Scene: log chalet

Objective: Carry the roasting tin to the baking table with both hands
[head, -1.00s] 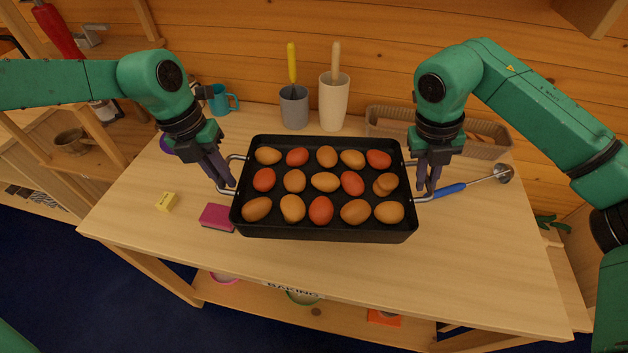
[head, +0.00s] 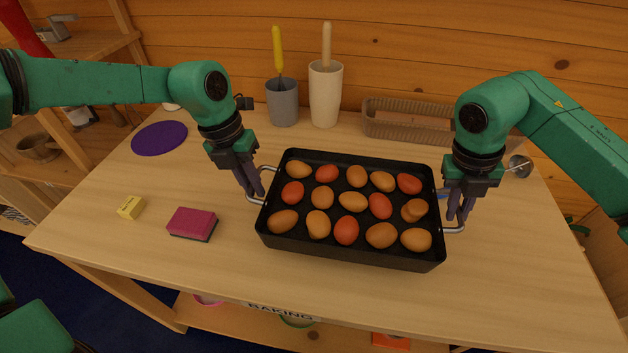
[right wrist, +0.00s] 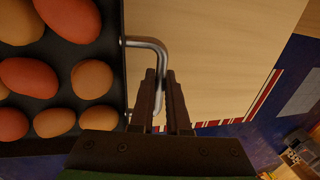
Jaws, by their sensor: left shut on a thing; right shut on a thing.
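The black roasting tin (head: 345,254) is full of brown and reddish eggs and is over the wooden baking table (head: 190,270), whose front edge bears a BAKING label. I cannot tell whether the tin touches the tabletop. My left gripper (head: 256,198) is shut on the tin's left wire handle. My right gripper (head: 457,222) is shut on the right wire handle. In the right wrist view, the right gripper's fingers (right wrist: 165,105) close around the metal handle (right wrist: 150,42), beside the tin's eggs.
A pink sponge (head: 192,222) and a yellow block (head: 131,207) lie left of the tin. A purple disc (head: 159,138) lies at the back left. A grey pot (head: 283,102), a cream pot (head: 325,95) and a basket (head: 408,122) stand behind. A ladle (head: 519,166) is partly hidden behind my right arm.

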